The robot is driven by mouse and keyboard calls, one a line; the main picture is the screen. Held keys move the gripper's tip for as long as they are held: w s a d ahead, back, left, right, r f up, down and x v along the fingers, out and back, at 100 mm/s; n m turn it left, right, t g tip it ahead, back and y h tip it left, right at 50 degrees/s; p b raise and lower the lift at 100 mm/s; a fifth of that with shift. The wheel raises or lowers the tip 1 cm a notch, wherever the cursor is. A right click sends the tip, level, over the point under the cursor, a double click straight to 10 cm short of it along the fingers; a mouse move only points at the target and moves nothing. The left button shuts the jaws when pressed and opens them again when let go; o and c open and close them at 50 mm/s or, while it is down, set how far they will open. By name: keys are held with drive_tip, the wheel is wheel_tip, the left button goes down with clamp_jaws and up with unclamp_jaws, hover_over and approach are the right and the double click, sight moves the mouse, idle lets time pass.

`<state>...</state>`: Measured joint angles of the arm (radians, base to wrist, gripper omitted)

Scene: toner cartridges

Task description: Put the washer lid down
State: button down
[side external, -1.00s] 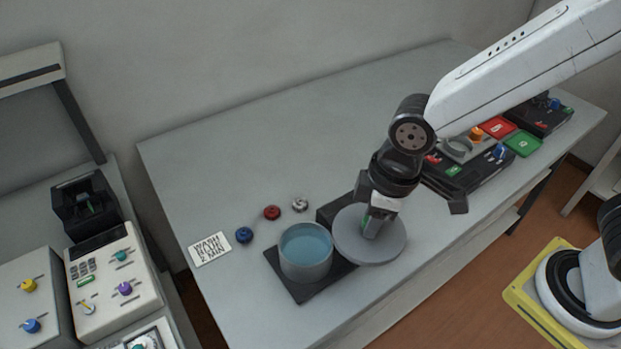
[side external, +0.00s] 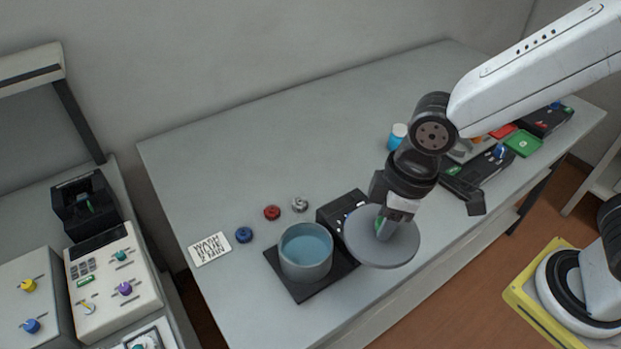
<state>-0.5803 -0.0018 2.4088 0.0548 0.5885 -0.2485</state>
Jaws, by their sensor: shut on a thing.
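The washer lid is a flat grey disc (side external: 395,250) with a grip at its centre. My gripper (side external: 383,226) is shut on that grip and holds the lid, which looks raised over the table to the right of the washer. The washer (side external: 304,266) is a grey round tub with blue liquid inside, open at the top. It stands on a dark base (side external: 303,292) with a black control box (side external: 342,206) behind it. The fingertips are partly hidden by the gripper body.
Blue (side external: 244,235), red (side external: 272,213) and silver (side external: 300,204) round parts lie behind the washer, near a white "WASH" card (side external: 210,248). A blue-and-white bottle (side external: 397,136) and a green tray (side external: 523,143) are farther back. The table's back left is clear.

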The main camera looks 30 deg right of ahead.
drive_tip(key=shift+w, duration=0.1)
drive_tip(key=shift+w+d+f, duration=0.1)
drive_tip(key=shift+w+d, duration=0.15)
drive_tip(key=shift+w, duration=0.25)
drive_tip(key=w+d+f, duration=0.3)
drive_tip(key=w+d, duration=0.3)
drive_tip(key=w, duration=0.1)
drive_tip(key=w+d+f, duration=0.4)
drive_tip(key=w+d, duration=0.3)
drive_tip(key=w+f, duration=0.2)
drive_tip(key=w, duration=0.2)
drive_tip(key=w+f, duration=0.3)
drive_tip(key=w, duration=0.1)
drive_tip(key=w+a+f, duration=0.1)
drive_tip(key=w+f, duration=0.1)
drive_tip(key=w, duration=0.2)
drive_tip(key=shift+f, duration=0.35)
drive_tip(key=shift+w+a+f, duration=0.1)
drive_tip(key=shift+w+f, duration=0.4)
drive_tip(key=shift+f, duration=0.1)
